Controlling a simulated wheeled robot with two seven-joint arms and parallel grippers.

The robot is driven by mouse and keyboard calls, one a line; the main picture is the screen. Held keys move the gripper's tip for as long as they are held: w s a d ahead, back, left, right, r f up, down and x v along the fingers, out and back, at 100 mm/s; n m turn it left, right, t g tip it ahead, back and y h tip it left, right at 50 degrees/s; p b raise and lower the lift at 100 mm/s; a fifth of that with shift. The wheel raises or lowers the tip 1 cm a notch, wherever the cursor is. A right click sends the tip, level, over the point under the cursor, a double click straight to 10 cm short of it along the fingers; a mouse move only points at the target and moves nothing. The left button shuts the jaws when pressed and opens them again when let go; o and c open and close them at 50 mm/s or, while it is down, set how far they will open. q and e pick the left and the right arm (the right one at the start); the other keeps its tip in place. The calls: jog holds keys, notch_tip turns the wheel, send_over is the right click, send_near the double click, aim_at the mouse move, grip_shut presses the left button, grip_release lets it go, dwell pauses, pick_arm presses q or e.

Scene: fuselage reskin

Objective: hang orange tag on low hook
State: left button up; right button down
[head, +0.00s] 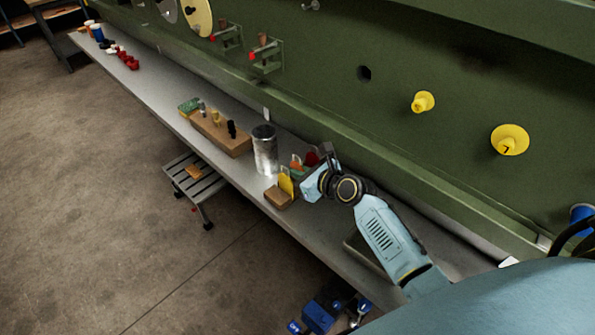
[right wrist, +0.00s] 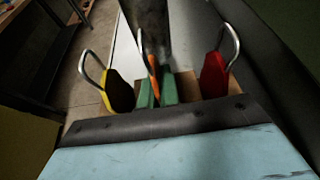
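The orange tag (head: 296,161) stands among other tags by a wooden block (head: 278,198) on the long grey bench. In the right wrist view the orange tag (right wrist: 153,78) is seen nearly edge-on, between two green pieces (right wrist: 168,88). I cannot tell whether these are finger pads or a green tag. My right gripper (head: 318,165) is low over the tags, close to the orange one; its finger gap is not clear. A yellow tag (right wrist: 119,92) is on its left and a red tag (right wrist: 214,75) on its right, both with wire loops. Which hook is low is unclear. My left gripper is not in view.
A metal can (head: 264,150) stands just beyond the tags, with a wooden tool block (head: 220,132) farther along the bench. The green panel (head: 390,70) rises behind, bearing yellow knobs (head: 510,140) and red-tipped brackets (head: 266,54). A step stool (head: 195,180) stands on the floor.

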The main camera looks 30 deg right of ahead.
jog(key=shift+f, duration=0.15)
jog(key=c, duration=2.1)
grip_release()
jog(key=o, duration=0.5)
jog(key=shift+f+b, duration=0.15)
jog(key=shift+b, duration=0.4)
jog(key=v, duration=0.9)
jog(key=p+v, duration=0.1)
jog(key=v, duration=0.3)
jog(key=shift+s+a+r, duration=0.15)
jog(key=shift+a+r, duration=0.05)
jog(key=shift+r, duration=0.15)
